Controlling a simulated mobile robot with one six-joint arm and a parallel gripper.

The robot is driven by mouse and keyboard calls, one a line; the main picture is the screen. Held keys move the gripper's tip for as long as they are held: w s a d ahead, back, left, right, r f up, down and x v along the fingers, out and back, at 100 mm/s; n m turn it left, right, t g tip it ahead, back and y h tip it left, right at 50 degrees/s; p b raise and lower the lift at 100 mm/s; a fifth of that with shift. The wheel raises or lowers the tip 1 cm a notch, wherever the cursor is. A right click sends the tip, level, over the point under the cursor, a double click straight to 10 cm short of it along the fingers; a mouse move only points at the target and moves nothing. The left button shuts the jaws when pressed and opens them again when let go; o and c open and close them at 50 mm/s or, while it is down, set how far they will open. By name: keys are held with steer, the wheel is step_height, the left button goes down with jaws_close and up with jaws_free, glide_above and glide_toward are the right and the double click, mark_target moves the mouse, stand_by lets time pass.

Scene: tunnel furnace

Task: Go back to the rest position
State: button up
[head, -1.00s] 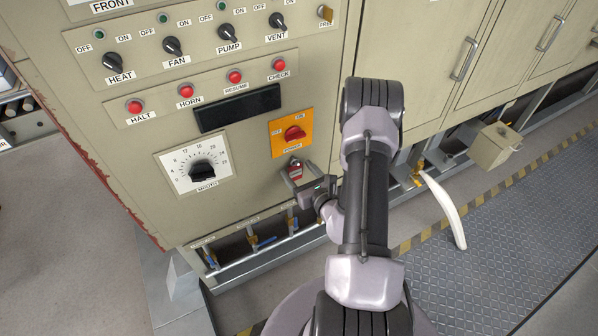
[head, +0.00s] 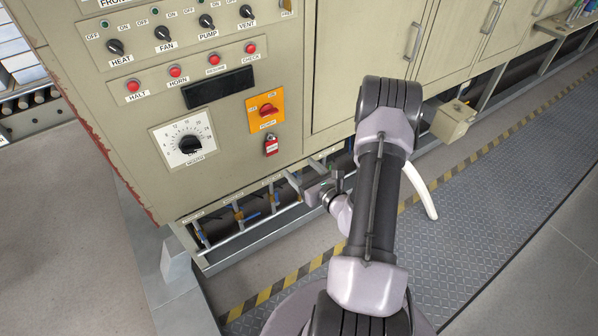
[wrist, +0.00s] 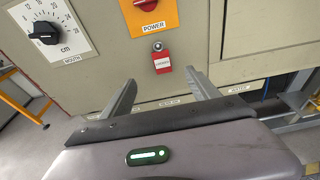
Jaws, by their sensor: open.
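My gripper (head: 312,182) is open and empty, low in front of the beige control panel (head: 180,130) in the head view. In the wrist view my gripper (wrist: 163,88) shows its two fingers apart, pointing at the panel. A red padlock-like tag (head: 270,147) hangs on the panel below the orange power switch plate (head: 280,107). In the wrist view the red tag (wrist: 164,78) shows between and beyond the fingers, apart from them. In the head view the gripper is below and right of the tag.
The panel carries knobs, red buttons and a mouth dial (head: 190,145). Pipes with valves (head: 240,215) run along its foot.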

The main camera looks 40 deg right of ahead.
steer(key=w+a+r+n+y, duration=0.5)
steer(key=a+r+n+y, duration=0.1)
steer(key=a+r, duration=0.3)
steer(key=s+a+r+n+g+y, duration=0.1)
steer(key=a+r+n+g+y, duration=0.1)
steer(key=a+r+n+y, duration=0.45)
steer(key=s+a+r+n+g+y, duration=0.15)
steer(key=a+r, duration=0.25)
steer(key=a, duration=0.6)
steer(key=s+a+r+n+g+h, duration=0.2)
steer(key=s+a+r+n+g, duration=0.2)
steer(key=s+a+n+g, duration=0.55)
steer(key=s+d+r+n+t+h, duration=0.1)
steer(key=s+r+n+h, duration=0.1)
steer(key=s+n, duration=0.3)
steer(key=s+r+n+t+h, duration=0.2)
steer(key=s+n+h, duration=0.3)
steer(key=s, duration=0.1)
steer(key=shift+d+r, duration=0.3)
steer(key=shift+d, duration=0.1)
